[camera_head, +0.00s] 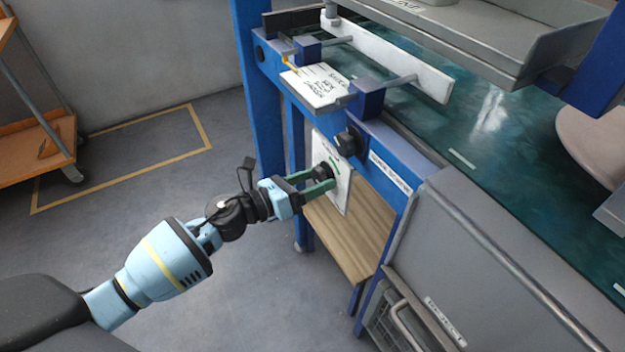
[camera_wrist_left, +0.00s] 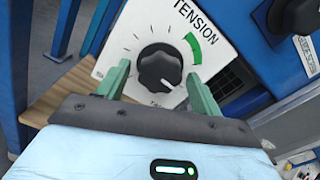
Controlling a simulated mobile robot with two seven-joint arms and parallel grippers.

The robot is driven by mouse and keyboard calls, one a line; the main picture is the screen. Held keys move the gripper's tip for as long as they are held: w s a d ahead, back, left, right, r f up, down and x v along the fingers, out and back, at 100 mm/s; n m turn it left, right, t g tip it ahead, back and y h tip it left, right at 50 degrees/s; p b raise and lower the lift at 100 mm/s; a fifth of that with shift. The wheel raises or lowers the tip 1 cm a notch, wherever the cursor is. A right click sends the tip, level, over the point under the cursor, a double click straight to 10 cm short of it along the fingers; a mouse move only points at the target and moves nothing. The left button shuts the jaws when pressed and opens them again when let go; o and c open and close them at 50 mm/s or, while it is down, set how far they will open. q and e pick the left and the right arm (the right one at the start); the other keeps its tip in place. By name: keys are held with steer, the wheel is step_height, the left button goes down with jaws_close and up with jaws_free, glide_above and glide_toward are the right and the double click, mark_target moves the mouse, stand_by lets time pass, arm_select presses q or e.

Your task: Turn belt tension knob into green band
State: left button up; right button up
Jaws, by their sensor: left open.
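The belt tension knob (camera_wrist_left: 160,68) is black and round, on a white panel (camera_wrist_left: 222,25) marked TENSION. A small white mark shows near its lower right edge, apart from the green band (camera_wrist_left: 193,48) at the dial's upper right. My left gripper (camera_wrist_left: 158,72) is open, with one green finger on each side of the knob. I cannot tell whether the fingers touch it. In the head view my left gripper (camera_head: 318,182) reaches the white panel (camera_head: 343,188) on the blue frame and partly hides the dial. My right gripper is not in view.
Another black knob (camera_head: 347,142) sits on the blue frame above the panel. A wooden shelf (camera_head: 350,238) lies below it. A grey machine cover (camera_head: 490,270) stands to the right and an orange cart (camera_head: 38,150) at the far left. The floor between is clear.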

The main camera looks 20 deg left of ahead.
arm_select(q)
steer(key=shift+c, duration=1.3)
steer(key=c, duration=0.7)
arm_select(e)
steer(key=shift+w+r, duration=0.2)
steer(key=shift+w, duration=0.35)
arm_select(q)
steer(key=shift+n, duration=0.3)
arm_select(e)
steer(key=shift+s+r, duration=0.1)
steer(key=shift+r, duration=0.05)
